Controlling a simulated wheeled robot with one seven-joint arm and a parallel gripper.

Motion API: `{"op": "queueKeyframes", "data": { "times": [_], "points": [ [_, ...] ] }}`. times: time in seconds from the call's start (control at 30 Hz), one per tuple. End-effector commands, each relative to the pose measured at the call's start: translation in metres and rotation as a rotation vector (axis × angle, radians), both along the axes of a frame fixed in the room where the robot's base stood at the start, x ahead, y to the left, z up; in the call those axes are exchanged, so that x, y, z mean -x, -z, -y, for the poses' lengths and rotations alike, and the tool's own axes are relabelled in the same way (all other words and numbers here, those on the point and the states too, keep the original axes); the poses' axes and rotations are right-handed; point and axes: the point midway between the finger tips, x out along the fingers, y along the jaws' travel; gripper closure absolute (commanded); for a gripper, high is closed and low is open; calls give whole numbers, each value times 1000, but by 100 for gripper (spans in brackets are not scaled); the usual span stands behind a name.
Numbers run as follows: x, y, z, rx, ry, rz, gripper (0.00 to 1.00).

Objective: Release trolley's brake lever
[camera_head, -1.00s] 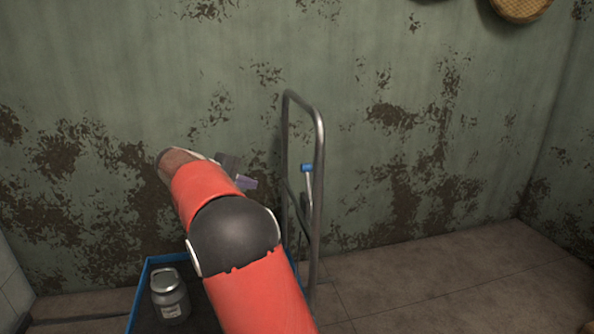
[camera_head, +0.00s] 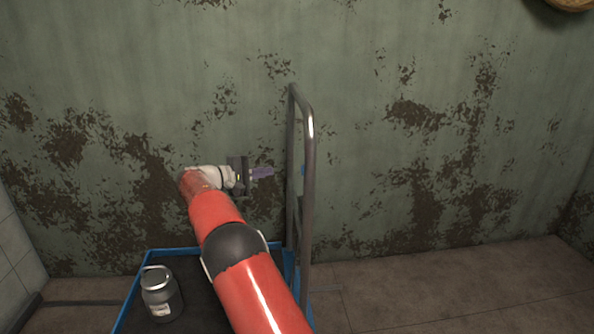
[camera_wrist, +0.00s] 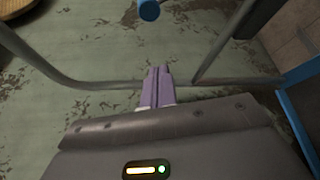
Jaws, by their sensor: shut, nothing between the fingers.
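The trolley has a blue-edged bed (camera_head: 128,299) and an upright metal handle frame (camera_head: 308,210). The brake lever's blue tip (camera_head: 303,170) shows only as a sliver behind the handle post; its shaft is hidden there. In the wrist view the blue tip (camera_wrist: 149,10) is at the top edge, beyond my fingertips. My gripper (camera_head: 270,172) has purple fingers pressed together and empty. It is left of the handle frame and points right toward it, at about the height of the blue tip. In the wrist view the fingers (camera_wrist: 157,70) are apart from the tip.
A grey metal can (camera_head: 160,297) stands on the trolley bed, left of my arm. A peeling green wall (camera_head: 400,70) is behind. The tiled floor (camera_head: 450,285) right of the trolley is clear. A bar (camera_wrist: 110,85) of the handle frame crosses near my fingers.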

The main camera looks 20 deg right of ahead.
Motion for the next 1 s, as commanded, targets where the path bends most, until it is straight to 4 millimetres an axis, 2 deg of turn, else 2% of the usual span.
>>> {"op": "queueKeyframes", "data": {
  "times": [0.13, 0.23, 0.6, 0.8, 1.0],
  "points": [
    [-1, 1, 9, -2, 1, -1, 100],
    [-4, 4, 23, -1, 3, -1, 100],
    [-19, 14, 101, -2, 4, -1, 100],
    [3, 7, 95, -2, -1, 0, 100],
    [17, 3, 93, -2, 0, 1, 100]
  ]
}}
